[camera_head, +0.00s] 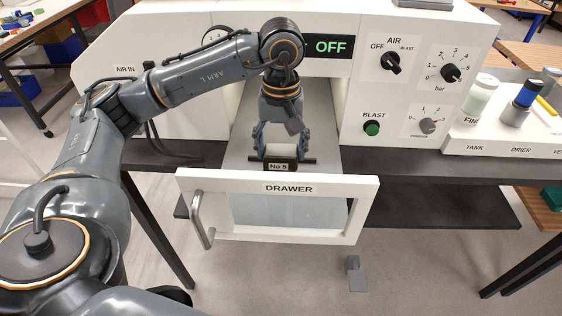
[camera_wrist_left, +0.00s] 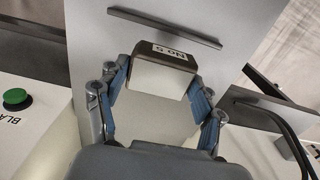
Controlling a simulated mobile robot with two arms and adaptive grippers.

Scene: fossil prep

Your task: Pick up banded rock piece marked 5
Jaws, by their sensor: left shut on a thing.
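The rock piece marked No 5 (camera_head: 279,167) is at the front of the open drawer (camera_head: 352,190). In the left wrist view the piece (camera_wrist_left: 162,76) is a block with a dark band bearing the label and a pale grey face. My left gripper (camera_head: 280,152) points down over the drawer and is shut on the piece, its blue-padded fingers on either side of it. Whether the piece touches the drawer floor is hard to tell. My right gripper is not in view.
The drawer's white front and handle (camera_head: 200,222) stand out from the white cabinet. A dark bar (camera_wrist_left: 165,27) lies just beyond the piece. The OFF display (camera_head: 330,46), air knobs (camera_head: 391,63) and green blast button (camera_head: 372,128) are on the cabinet. Jars (camera_head: 480,97) stand at right.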

